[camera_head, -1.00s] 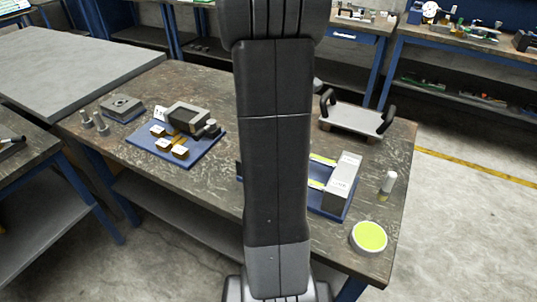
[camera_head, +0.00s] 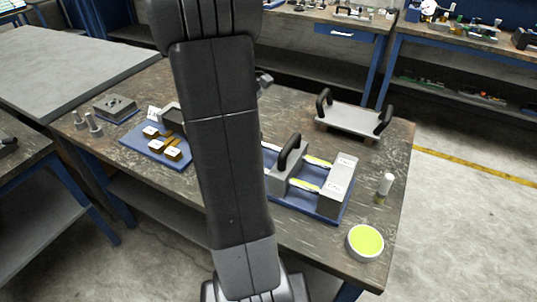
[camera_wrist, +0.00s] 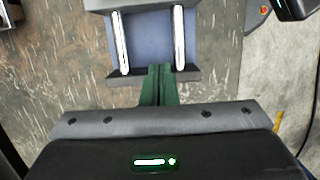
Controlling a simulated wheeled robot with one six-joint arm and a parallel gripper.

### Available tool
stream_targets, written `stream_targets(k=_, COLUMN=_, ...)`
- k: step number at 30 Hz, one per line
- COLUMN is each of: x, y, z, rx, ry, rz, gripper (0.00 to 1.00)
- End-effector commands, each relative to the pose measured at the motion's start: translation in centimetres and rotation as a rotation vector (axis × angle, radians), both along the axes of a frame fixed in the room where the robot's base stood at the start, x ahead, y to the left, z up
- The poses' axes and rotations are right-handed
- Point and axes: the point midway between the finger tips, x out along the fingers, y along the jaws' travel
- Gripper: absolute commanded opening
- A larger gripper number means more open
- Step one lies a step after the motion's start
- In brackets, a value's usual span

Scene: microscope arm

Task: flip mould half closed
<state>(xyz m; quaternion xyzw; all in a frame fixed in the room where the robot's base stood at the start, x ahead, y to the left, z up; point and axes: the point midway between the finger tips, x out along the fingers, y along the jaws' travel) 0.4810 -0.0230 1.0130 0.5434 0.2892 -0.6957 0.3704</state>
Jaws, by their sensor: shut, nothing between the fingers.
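A fixture with a blue base (camera_head: 310,205) stands on the right part of the bench. It carries two pale rails (camera_head: 305,185), a light grey block (camera_head: 338,187) at the right and a grey block with a black upright handle (camera_head: 290,152) at the left. I cannot tell which part is the mould half. The wrist view shows a blue surface (camera_wrist: 152,38) with two bright rails (camera_wrist: 179,40). My gripper (camera_wrist: 158,72) has dark green fingers shut together and empty, overlapping that fixture's near edge in the picture; contact is unclear. My arm hides the gripper in the head view.
A grey tray with two black handles (camera_head: 348,122) stands behind. A yellow-green round dish (camera_head: 365,243) and a small capped vial (camera_head: 384,187) stand near the right edge. A blue plate with brass blocks (camera_head: 141,147) lies at the left, partly behind my arm.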

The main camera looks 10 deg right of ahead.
Motion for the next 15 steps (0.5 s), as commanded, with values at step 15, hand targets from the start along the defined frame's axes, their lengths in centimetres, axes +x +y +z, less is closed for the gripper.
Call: stream_targets(k=15, x=-1.2, y=-1.7, z=-8.1, rx=-0.001, ry=0.006, rz=-0.002, gripper=0.0)
